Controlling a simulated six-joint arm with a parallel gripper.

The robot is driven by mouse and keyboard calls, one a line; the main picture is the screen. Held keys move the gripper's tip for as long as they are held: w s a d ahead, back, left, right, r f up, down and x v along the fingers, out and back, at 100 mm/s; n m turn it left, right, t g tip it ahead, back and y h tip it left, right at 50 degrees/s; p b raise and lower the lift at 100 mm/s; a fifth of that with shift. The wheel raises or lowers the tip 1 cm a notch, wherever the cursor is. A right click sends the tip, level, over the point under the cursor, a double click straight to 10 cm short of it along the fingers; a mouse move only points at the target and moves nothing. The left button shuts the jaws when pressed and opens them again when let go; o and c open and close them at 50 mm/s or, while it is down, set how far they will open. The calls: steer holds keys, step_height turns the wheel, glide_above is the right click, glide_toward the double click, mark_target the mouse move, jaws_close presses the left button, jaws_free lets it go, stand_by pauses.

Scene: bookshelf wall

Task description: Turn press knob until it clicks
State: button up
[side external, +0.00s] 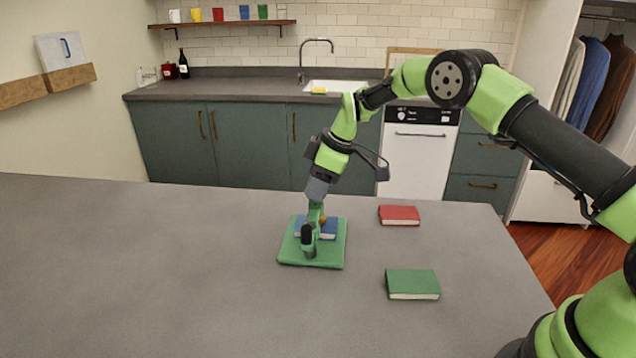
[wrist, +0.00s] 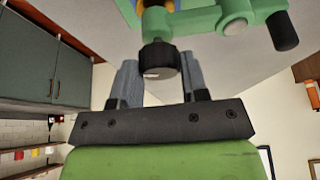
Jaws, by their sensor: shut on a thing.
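The green press (side external: 285,253) stands on the grey table, with a flat base and a green frame rising from it. A blue book (side external: 329,229) lies on the base, partly hidden by the frame. My gripper (side external: 316,196) points down onto the top of the press. In the wrist view the black press knob (wrist: 159,60) sits between the two grey fingers of my gripper (wrist: 163,82), which is shut on it. The green frame (wrist: 200,20) and a black-ended arm (wrist: 283,31) show beyond. In the side view the knob is hidden by the gripper.
A red book (side external: 399,215) and a green book (side external: 412,284) lie to the right of the press. The table (side external: 130,270) is clear on the left and in front. A kitchen counter (side external: 230,88) with a sink stands behind the table.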

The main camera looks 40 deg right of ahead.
steer(key=shift+m, duration=0.3)
steer(key=m+h, duration=0.1)
steer(key=m, duration=0.1)
steer(key=m+t+h, duration=0.1)
steer(key=m, duration=0.2)
steer(key=shift+a, duration=0.15)
steer(key=m+h, duration=0.2)
steer(key=m, duration=0.3)
steer(key=shift+m, duration=0.4)
steer(key=m+h, duration=0.1)
steer(key=m, duration=0.1)
steer(key=m+g+h, duration=0.1)
steer(key=m, duration=0.2)
steer(key=shift+a, duration=0.15)
steer(key=m, duration=0.2)
steer(key=m+g+h, duration=0.1)
steer(key=m, duration=0.2)
steer(key=shift+g, duration=0.3)
steer(key=shift+m, duration=0.3)
steer(key=o, duration=0.9)
steer(key=shift+o, duration=0.2)
